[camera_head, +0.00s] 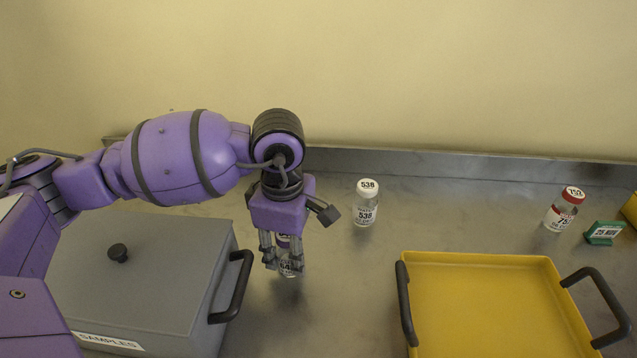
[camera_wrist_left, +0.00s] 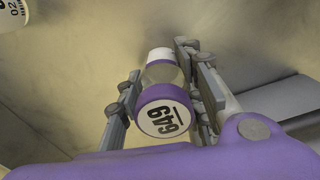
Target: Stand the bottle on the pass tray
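A clear bottle with a purple cap marked 649 (camera_head: 287,264) is between the fingers of my left gripper (camera_head: 283,262), at the right of the grey box. In the left wrist view its cap (camera_wrist_left: 163,113) faces the camera, with a finger of my left gripper (camera_wrist_left: 163,85) close on each side. I cannot tell whether the fingers press on it or whether it touches the counter. The yellow tray (camera_head: 480,258) is empty at the lower right. My right gripper is out of view.
A white-capped bottle 538 (camera_head: 366,204) stands behind the tray's left side. A red-capped bottle (camera_head: 564,210) and a green block (camera_head: 604,233) are at the right. The grey lidded samples box (camera_head: 160,250) is at the left. Bare counter (camera_head: 345,285) lies between box and tray.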

